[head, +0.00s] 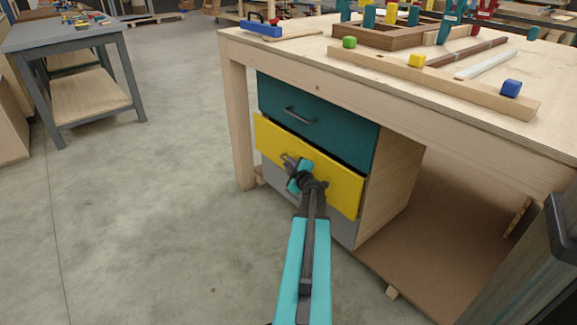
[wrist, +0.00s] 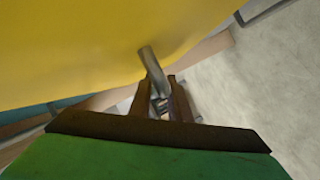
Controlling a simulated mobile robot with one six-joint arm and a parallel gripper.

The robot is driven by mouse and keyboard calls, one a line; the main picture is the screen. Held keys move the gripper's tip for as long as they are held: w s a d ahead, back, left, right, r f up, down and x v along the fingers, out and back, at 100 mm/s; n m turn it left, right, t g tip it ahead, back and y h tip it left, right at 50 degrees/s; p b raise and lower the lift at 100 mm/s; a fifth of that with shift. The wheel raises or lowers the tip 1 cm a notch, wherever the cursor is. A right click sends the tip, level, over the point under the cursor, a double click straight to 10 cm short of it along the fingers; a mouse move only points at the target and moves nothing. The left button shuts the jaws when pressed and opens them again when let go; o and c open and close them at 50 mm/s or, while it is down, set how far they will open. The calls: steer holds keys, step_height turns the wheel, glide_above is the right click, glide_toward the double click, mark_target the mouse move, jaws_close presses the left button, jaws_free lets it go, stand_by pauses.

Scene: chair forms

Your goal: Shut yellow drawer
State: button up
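The yellow drawer (head: 330,182) is the middle one of the stack under the wooden workbench. Its front stands slightly out from the teal drawer (head: 315,118) above it. My gripper (head: 292,170) is at the drawer's handle, in front of the yellow face. In the wrist view, the yellow front (wrist: 70,45) fills the upper left, and the grey handle (wrist: 152,65) reaches down to between the two dark fingers of my gripper (wrist: 158,92). The fingers stand apart with the handle's end between them. Whether they touch it I cannot tell.
A grey drawer (head: 342,231) sits below the yellow one. The workbench top (head: 320,58) carries clamps, wood strips and a blue tool (head: 261,29). A bench leg (head: 239,130) stands left of the drawers. The floor (head: 170,220) to the left is clear.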

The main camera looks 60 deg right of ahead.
jaws_close()
steer(key=shift+s+d+p, duration=0.3)
steer(key=shift+d+p, duration=0.5)
steer(key=shift+s+d+p, duration=0.25)
steer(key=shift+d+p, duration=0.55)
jaws_free()
steer(key=shift+d, duration=0.1)
